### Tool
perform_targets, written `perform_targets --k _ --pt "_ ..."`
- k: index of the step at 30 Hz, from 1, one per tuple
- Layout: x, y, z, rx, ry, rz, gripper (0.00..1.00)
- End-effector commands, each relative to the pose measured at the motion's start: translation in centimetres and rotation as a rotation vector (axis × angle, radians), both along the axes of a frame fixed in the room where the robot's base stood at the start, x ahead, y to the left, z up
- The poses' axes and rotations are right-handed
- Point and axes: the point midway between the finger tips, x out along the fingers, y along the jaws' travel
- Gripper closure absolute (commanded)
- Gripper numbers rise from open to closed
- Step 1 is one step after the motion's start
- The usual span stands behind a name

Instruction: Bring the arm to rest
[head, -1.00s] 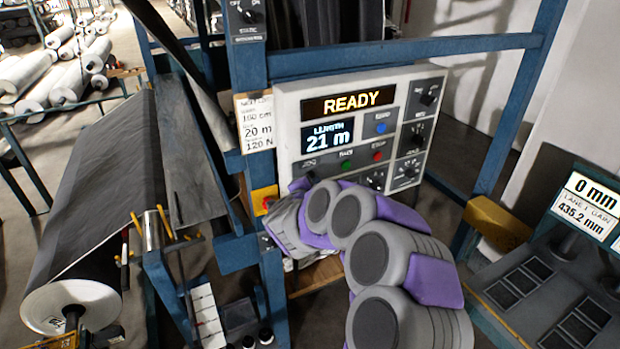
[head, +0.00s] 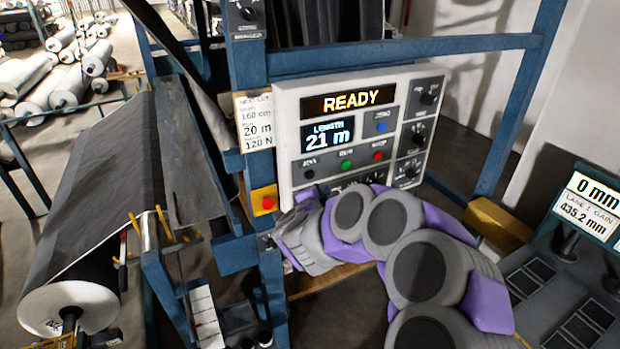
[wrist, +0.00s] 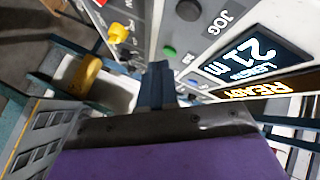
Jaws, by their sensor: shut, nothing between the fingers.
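My arm, grey with purple links, reaches up from the bottom right of the head view toward the lower edge of the control panel (head: 290,130). Its far end is bent down to the left, and the fingers are hidden there. In the wrist view my gripper (wrist: 158,75) shows as dark fingers closed together with nothing between them. The panel (wrist: 218,32) lies close beyond them, with clear space between. The panel reads READY and LENGTH 21 m.
A red button on a yellow box (head: 265,201) sits just left of the arm. A blue frame (head: 400,55) surrounds the panel. A dark roll (head: 75,305) lies at the left. A console (head: 560,290) stands at the right. A yellow block (head: 497,222) is behind the arm.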

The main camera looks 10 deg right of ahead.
Motion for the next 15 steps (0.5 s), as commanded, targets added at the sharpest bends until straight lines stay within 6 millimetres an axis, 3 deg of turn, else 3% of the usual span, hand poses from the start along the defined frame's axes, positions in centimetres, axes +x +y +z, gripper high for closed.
perform_targets --k 9,11,15 --pt "0.1 0.5 0.2 0.004 0.001 0.027 1.0" --pt "0.1 1.4 0.6 0.011 0.007 0.073 1.0" --pt "-0.5 5.4 2.0 0.029 0.039 0.274 1.0"
